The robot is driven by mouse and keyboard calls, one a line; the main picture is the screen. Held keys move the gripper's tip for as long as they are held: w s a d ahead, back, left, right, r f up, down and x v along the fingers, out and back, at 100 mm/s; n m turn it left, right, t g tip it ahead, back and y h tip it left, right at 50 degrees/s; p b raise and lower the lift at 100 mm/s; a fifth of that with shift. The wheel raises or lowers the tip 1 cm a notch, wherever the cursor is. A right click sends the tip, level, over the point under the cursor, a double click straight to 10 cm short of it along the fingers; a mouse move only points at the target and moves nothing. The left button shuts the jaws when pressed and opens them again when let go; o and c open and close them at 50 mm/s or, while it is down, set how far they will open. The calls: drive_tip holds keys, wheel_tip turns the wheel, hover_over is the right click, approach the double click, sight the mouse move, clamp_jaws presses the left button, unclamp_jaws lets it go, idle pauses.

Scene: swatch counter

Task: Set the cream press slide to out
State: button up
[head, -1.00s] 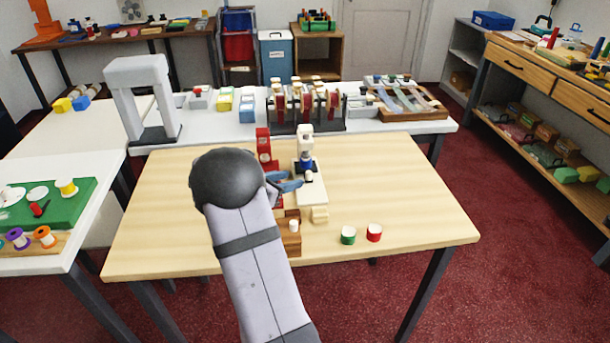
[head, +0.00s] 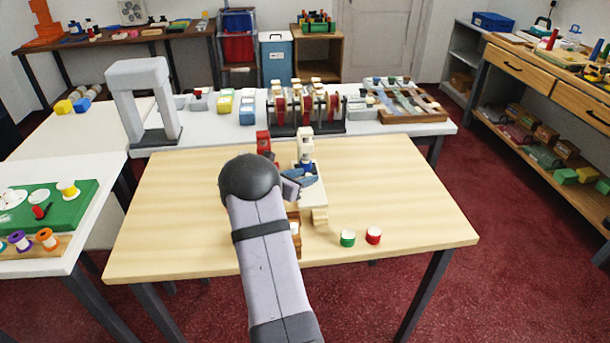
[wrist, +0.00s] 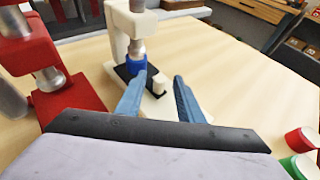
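The cream press (head: 305,137) stands on the wooden table, with its cream base stretching toward the front. In the wrist view, the cream press (wrist: 113,38) has a blue-tipped ram over a black slide plate (wrist: 126,72). A short white knob (wrist: 159,86) stands on the slide side of its base. My gripper (wrist: 159,77) is open, its two blue-grey fingers on either side of the knob with visible gaps. In the head view, my gripper (head: 298,178) covers the knob and most of the slide. I cannot tell the slide's exact setting.
A red press (head: 263,141) stands close to the left of the cream press, also in the wrist view (wrist: 35,50). A green container (head: 347,238) and a red container (head: 373,235) stand near the front edge. The right of the table (head: 410,190) is clear.

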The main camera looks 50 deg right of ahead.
drive_tip(key=shift+d+f, duration=0.1)
drive_tip(key=shift+d, duration=0.2)
drive_tip(key=shift+c, duration=0.7)
clamp_jaws()
drive_tip(key=shift+s+a+b, duration=0.75)
drive_tip(key=shift+s+a, duration=0.75)
drive_tip(key=shift+o, duration=0.7)
unclamp_jaws()
drive_tip(key=shift+b+v, duration=0.45)
drive_tip(key=shift+v, duration=3.25)
